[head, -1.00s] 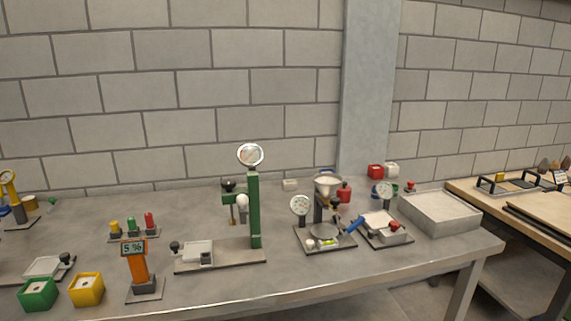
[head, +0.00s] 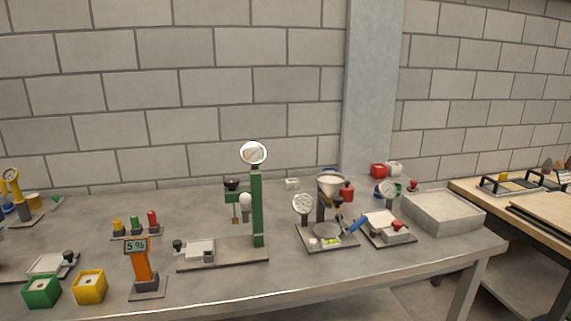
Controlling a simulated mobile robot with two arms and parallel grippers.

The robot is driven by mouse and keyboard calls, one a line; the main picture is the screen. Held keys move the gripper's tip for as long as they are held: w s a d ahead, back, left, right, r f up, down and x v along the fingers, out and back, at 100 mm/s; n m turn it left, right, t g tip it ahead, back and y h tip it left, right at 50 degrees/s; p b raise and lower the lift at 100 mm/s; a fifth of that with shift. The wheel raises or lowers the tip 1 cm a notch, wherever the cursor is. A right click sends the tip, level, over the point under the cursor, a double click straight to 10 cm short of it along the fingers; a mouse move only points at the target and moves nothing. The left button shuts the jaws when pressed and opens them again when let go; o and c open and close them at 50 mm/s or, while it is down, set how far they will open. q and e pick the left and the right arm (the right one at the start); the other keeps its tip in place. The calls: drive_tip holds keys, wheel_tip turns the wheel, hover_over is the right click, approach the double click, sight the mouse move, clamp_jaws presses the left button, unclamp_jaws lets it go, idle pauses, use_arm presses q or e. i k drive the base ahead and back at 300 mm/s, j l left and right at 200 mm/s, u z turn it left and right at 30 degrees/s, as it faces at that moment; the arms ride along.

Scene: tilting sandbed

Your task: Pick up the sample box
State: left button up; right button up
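Several small boxes stand on the grey table (head: 330,277), and I cannot tell which one is the sample box. A green box (head: 41,292) and a yellow box (head: 89,287) sit side by side at the front left edge. A small pale block (head: 292,184) lies near the wall. Neither of my grippers is in the head view.
An orange post with a "5 %" display (head: 135,246), a green dial stand (head: 257,205) and other gauge devices fill the table's middle. A grey open tray (head: 443,212) stands at the right end. A wooden-topped table (head: 530,213) is further right. The front edge is mostly clear.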

sight(91, 287)
drive_tip(key=u, duration=1.25)
